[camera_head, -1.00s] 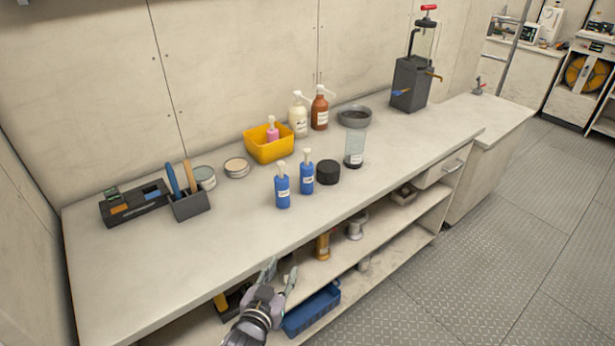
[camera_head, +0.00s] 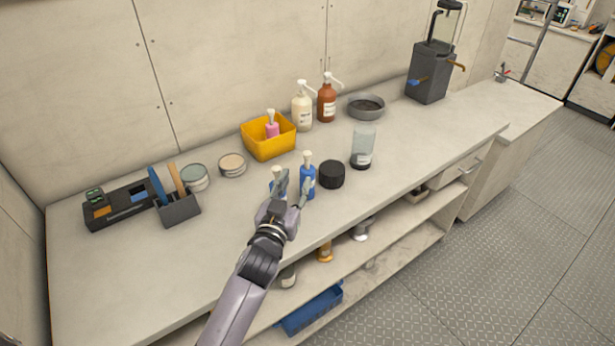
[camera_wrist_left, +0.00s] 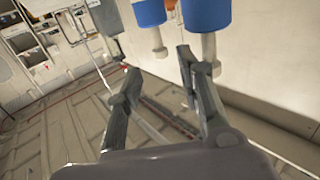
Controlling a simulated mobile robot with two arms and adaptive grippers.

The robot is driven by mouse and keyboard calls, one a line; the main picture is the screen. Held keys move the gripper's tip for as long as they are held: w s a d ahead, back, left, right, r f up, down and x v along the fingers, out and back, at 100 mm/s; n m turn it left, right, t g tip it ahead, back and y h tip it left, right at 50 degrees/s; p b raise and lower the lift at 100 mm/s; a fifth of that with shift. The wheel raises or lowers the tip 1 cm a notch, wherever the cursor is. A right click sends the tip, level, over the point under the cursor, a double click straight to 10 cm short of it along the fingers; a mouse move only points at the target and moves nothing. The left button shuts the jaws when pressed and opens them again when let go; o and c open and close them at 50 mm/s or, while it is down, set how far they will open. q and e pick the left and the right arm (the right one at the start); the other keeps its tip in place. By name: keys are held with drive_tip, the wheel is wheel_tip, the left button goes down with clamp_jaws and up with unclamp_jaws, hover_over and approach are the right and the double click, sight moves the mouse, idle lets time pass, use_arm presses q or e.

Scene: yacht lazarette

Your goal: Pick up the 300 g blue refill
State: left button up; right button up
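Two blue pump bottles with white tops stand side by side on the bench, a left one (camera_head: 276,188) and a right one (camera_head: 309,182). Their labels are too small to read, so I cannot tell which is the 300 g refill. My left gripper (camera_head: 294,184) is open at the front of the pair and partly hides the left bottle. In the left wrist view the open fingers (camera_wrist_left: 158,64) have nothing between them. The bottles appear upside down at the top there, one blue body (camera_wrist_left: 148,12) and another (camera_wrist_left: 207,14). My right gripper is out of view.
A black round lid (camera_head: 332,174) and a clear jar (camera_head: 363,146) stand right of the bottles. A yellow bin (camera_head: 254,143) with a pink bottle is behind. A grey tool holder (camera_head: 178,210) stands left. The bench's front left is clear.

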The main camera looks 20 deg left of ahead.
sight(306, 160)
use_arm(q)
drive_tip(key=w, duration=0.4)
drive_tip(key=shift+w+p, duration=0.35)
drive_tip(key=shift+w, duration=0.4)
drive_tip(key=w+p, duration=0.1)
drive_tip(key=w, duration=0.3)
drive_tip(key=shift+w, duration=0.15)
drive_tip(key=shift+w+f, duration=0.1)
drive_tip(key=shift+w, duration=0.2)
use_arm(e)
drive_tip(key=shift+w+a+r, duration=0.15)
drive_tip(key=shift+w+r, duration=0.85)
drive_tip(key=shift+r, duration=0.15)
use_arm(q)
drive_tip(key=shift+c, duration=0.6)
drive_tip(key=shift+c, duration=1.3)
clamp_jaws()
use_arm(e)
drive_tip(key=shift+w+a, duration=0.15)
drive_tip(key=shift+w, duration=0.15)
